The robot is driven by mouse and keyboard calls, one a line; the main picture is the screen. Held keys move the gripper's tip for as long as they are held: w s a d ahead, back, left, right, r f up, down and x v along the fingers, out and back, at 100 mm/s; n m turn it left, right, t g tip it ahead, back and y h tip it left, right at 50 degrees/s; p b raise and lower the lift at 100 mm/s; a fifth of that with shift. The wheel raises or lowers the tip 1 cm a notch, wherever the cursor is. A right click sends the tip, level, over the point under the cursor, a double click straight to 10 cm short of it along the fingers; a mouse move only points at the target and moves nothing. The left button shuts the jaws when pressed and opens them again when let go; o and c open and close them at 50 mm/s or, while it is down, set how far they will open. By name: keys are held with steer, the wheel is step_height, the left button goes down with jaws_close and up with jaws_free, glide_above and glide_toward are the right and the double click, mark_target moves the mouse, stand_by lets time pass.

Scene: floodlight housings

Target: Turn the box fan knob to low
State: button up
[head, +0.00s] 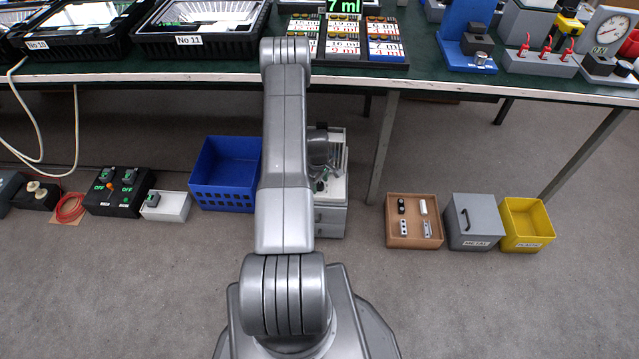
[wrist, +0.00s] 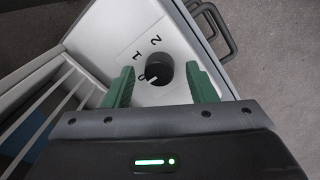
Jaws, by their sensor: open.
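The box fan (head: 336,137) is a white unit on a grey drawer cabinet under the table, partly hidden by my arm in the head view. In the wrist view, its pale panel (wrist: 110,32) carries a round dark knob (wrist: 161,68) with the numbers 1 and 2 beside it. A small white mark shows at the knob's lower left; I cannot tell for sure whether it is a pointer or a label. My gripper (wrist: 160,78) is open, with one green finger on each side of the knob. Gaps seem to show; contact cannot be told.
The drawer cabinet (head: 331,218) has handles jutting out. A blue crate (head: 226,200) stands close on its left. On the right are a brown tray (head: 414,241), a grey metal box (head: 474,235) and a yellow bin (head: 527,240). The table edge (head: 440,84) runs above.

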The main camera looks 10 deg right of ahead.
steer(key=shift+f, duration=0.1)
steer(key=shift+c, duration=0.4)
steer(key=c, duration=0.9)
steer(key=shift+f+m+b, duration=0.1)
steer(key=shift+m+b, duration=0.2)
steer(key=shift+b, duration=0.1)
steer(key=shift+w+f+m+b, duration=0.1)
steer(key=shift+m+b, duration=0.8)
steer(key=shift+b, duration=0.1)
steer(key=m+b, duration=0.2)
steer(key=shift+m, duration=0.4)
steer(key=m+b, duration=0.2)
steer(key=m, duration=0.1)
steer(key=shift+m+g+b, duration=0.3)
steer(key=shift+m+b, duration=0.55)
steer(key=shift+m, duration=0.85)
steer(key=shift+r, duration=0.2)
